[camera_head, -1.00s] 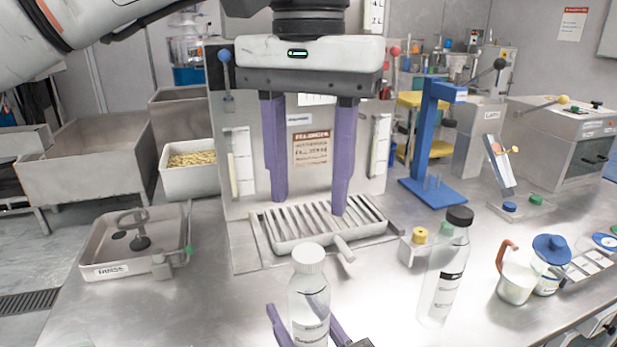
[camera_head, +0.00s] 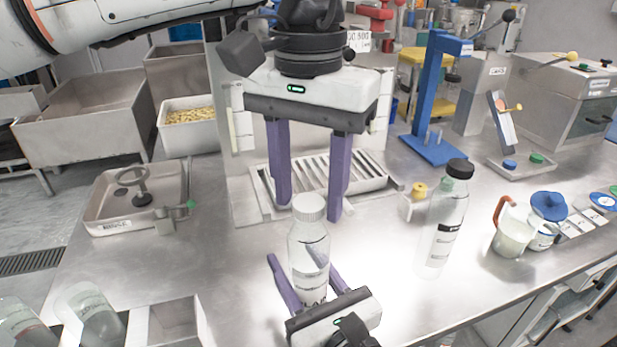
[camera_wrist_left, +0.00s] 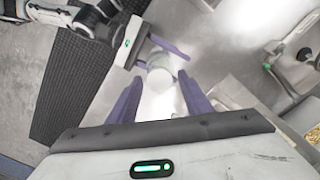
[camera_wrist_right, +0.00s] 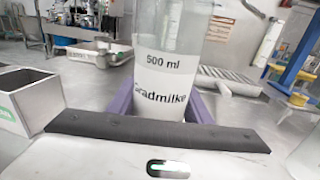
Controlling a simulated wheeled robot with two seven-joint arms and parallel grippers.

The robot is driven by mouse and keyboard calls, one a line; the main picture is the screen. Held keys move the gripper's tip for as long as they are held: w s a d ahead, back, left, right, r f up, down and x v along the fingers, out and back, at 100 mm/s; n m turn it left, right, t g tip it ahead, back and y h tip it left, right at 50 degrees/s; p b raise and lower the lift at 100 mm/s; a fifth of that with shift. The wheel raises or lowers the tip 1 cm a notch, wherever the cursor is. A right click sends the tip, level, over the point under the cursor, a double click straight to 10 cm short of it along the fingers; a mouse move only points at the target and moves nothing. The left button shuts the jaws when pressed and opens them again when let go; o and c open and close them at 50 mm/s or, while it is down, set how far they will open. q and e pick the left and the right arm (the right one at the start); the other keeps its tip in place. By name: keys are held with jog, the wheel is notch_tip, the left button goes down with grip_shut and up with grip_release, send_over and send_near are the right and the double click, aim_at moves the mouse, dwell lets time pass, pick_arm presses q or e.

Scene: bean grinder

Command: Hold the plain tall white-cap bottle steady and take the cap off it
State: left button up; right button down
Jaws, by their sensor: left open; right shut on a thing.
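The tall white-cap bottle (camera_head: 309,250) stands upright in the middle front of the head view, clear with a printed label. Its white cap (camera_head: 309,207) is on its top. My right gripper (camera_head: 290,283) is shut on the bottle's lower body. The right wrist view shows the bottle (camera_wrist_right: 165,70) between the purple fingers, with "500 ml" on it. My left gripper (camera_head: 309,208) is open, pointing down, its two purple fingers apart on either side of and slightly above or behind the cap. In the left wrist view the cap (camera_wrist_left: 159,80) lies just beyond the open fingertips.
A black-cap bottle (camera_head: 445,220) stands to the right. A jug (camera_head: 512,232) and a blue-lidded jar (camera_head: 547,215) are farther right. A slatted metal tray (camera_head: 375,175) lies behind the bottle. An open bin (camera_head: 178,325) and tilted bottles (camera_head: 95,315) are front left.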

pick_arm(q)
jog(key=c, duration=1.1)
